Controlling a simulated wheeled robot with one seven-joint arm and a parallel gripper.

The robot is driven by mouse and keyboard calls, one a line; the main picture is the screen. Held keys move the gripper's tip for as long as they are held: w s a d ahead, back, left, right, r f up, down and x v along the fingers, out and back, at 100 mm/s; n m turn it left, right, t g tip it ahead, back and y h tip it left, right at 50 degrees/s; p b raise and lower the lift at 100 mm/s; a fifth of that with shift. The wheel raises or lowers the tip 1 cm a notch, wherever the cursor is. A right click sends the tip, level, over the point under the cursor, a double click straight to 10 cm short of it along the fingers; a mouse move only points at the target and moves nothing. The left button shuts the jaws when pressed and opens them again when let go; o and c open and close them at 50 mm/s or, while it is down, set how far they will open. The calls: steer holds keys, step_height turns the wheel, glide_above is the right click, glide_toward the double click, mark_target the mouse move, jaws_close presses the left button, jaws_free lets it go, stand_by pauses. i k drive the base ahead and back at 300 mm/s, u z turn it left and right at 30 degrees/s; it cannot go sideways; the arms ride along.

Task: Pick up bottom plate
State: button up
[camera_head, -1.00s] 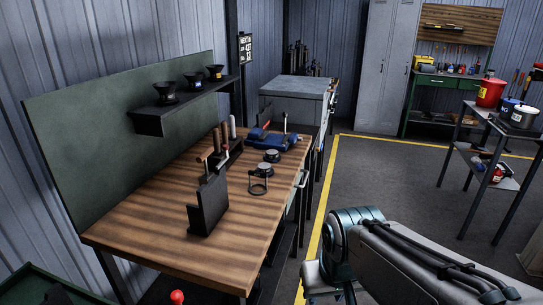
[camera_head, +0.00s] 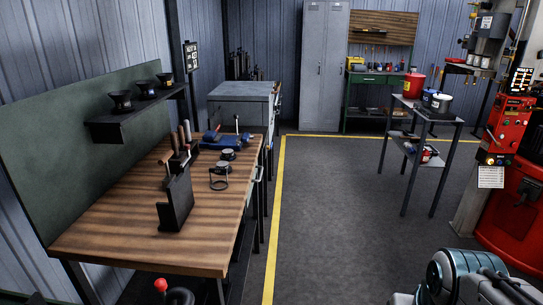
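I cannot tell for sure which thing is the bottom plate. On the wooden workbench (camera_head: 130,240) at the left, a black holder (camera_head: 176,207) stands upright. To the right of it lie two small round dark pieces with paler tops, one farther back (camera_head: 228,154) and one nearer (camera_head: 222,168). A thin dark ring (camera_head: 220,183) lies in front of them. My gripper is not in view. Only part of my arm shows at the bottom right, apart from the workbench.
A dark shelf (camera_head: 118,131) with three black cups hangs above the workbench. A grey cabinet (camera_head: 240,108) stands behind it. A metal trolley (camera_head: 425,112) with pots and a red machine (camera_head: 515,200) are at the right. The grey floor between is clear.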

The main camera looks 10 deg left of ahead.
mark_target(226, 154)
steer(key=z, duration=0.05)
steer(key=i, duration=2.7)
steer(key=u, duration=1.6)
steer(key=i, duration=0.75)
steer(key=u, duration=0.95)
steer(key=i, duration=0.25)
steer(key=u, duration=0.2)
